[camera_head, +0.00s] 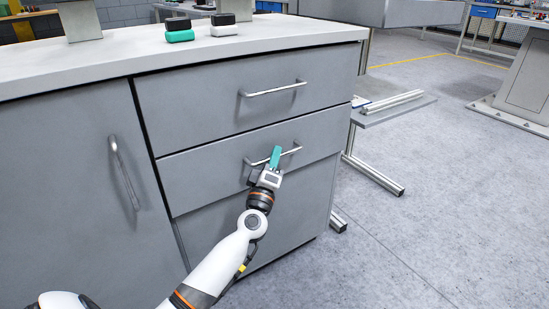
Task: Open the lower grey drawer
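The lower grey drawer (210,178) is the second front down in the grey cabinet, below the upper drawer (200,105). Its silver bar handle (293,150) runs across the front. My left gripper (274,158) is at the middle of this handle, with a teal finger overlapping the bar. The gripper body hides part of the handle, so whether the fingers are closed around it cannot be told. My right gripper is not in view.
A cabinet door (70,180) with an upright handle (124,172) is at the left. A metal-framed stand (375,172) is close on the cabinet's right. Floor at the lower right is clear.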

